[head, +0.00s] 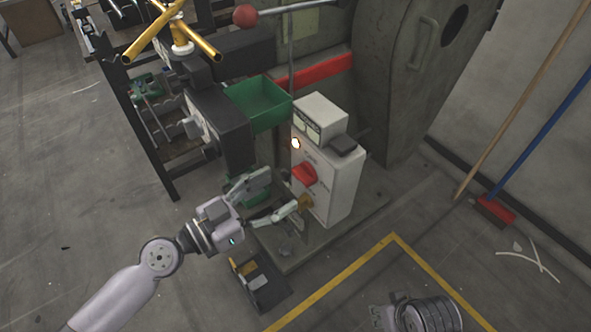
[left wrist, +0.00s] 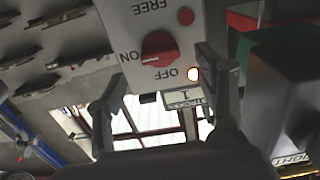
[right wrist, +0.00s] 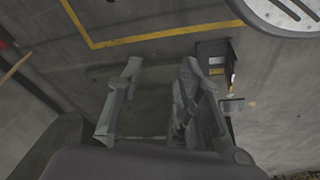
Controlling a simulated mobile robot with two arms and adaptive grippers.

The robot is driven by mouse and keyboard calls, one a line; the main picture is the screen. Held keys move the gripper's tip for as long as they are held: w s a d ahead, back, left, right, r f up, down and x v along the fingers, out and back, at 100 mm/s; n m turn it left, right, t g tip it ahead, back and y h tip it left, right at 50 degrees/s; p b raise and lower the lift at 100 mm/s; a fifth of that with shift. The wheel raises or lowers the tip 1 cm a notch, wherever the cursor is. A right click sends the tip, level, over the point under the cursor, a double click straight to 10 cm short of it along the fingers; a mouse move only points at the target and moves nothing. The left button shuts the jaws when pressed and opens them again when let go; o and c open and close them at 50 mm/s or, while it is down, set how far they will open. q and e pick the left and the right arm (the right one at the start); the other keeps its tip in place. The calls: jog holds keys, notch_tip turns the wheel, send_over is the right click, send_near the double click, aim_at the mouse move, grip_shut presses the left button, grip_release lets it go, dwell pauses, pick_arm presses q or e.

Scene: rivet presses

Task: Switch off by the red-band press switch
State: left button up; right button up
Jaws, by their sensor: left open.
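The red rotary switch (head: 304,173) is on the front of a white control box (head: 345,185) at the press with the red band (head: 322,70). In the left wrist view the red knob (left wrist: 160,47) shows upside down among the labels FREE, ON and OFF; its exact setting is hard to tell. A lamp (head: 295,143) glows on the box. My left gripper (head: 282,194) is open in front of the switch, its fingers (left wrist: 163,72) on either side of the knob and apparently apart from it. My right gripper (right wrist: 161,65) is open and empty over the floor.
A green bin (head: 259,101) and a dark machine (head: 215,125) stand left of the box. A red-ball lever (head: 245,15) is above. A small dark box (head: 258,281) lies on the floor below. A broom (head: 494,210) leans at right. Floor inside the yellow line is clear.

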aim_at(298, 180)
pick_arm(q)
jog(key=p+x, duration=0.2)
jog(key=x, duration=0.3)
jog(key=shift+w+d, duration=0.2)
jog(key=shift+d, duration=0.05)
pick_arm(e)
notch_tip(298, 180, down, 9)
pick_arm(q)
jog(key=shift+c, duration=0.3)
pick_arm(e)
jog(key=shift+w+a, duration=0.1)
pick_arm(q)
jog(key=c, duration=1.1)
